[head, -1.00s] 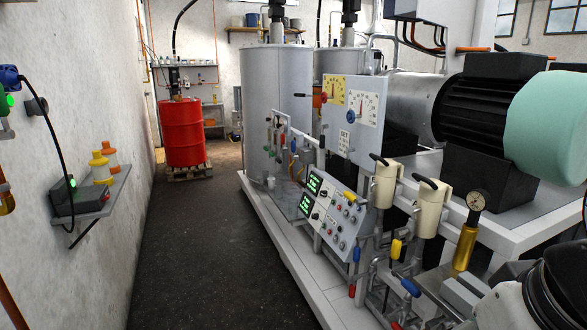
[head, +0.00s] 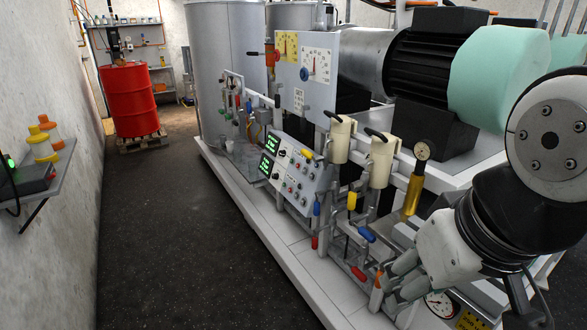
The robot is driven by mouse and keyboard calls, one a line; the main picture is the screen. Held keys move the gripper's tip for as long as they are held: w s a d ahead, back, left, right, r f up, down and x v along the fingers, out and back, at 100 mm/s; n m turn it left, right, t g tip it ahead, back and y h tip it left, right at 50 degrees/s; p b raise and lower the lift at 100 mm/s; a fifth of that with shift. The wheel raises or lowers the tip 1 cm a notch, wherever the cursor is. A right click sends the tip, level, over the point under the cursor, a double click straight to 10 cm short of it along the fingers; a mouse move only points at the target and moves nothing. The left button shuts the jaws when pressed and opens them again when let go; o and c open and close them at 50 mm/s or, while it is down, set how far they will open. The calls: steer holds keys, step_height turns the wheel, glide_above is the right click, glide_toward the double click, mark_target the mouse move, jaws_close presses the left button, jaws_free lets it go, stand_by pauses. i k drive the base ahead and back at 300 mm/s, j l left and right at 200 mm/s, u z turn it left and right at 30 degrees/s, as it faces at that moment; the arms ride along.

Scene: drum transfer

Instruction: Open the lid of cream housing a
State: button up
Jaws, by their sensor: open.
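Two cream housings stand side by side on the front of the machine skid in the head view. The left cream housing (head: 340,142) and the right cream housing (head: 381,165) each have a black lever at the top. I cannot tell from markings which one is housing a. Both tops look closed, though the lids are small in the picture. My gripper (head: 392,282) is at the lower right, open, with its pale grey fingers pointing left. It is lower in the picture than both housings and apart from them.
A brass cylinder with a gauge (head: 412,190) stands right of the housings. Valves with blue, yellow and red handles (head: 366,234) crowd the pipes below. A control panel (head: 290,170) is to the left. The dark floor aisle (head: 180,240) is clear. A red drum (head: 128,98) stands behind.

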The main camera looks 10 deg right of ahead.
mark_target(380, 139)
steer(key=l+z, duration=0.15)
steer(key=l, duration=0.3)
steer(key=i+l+z, duration=0.1)
steer(key=l, duration=0.35)
steer(key=i+l+z, duration=0.15)
steer(key=l, duration=0.25)
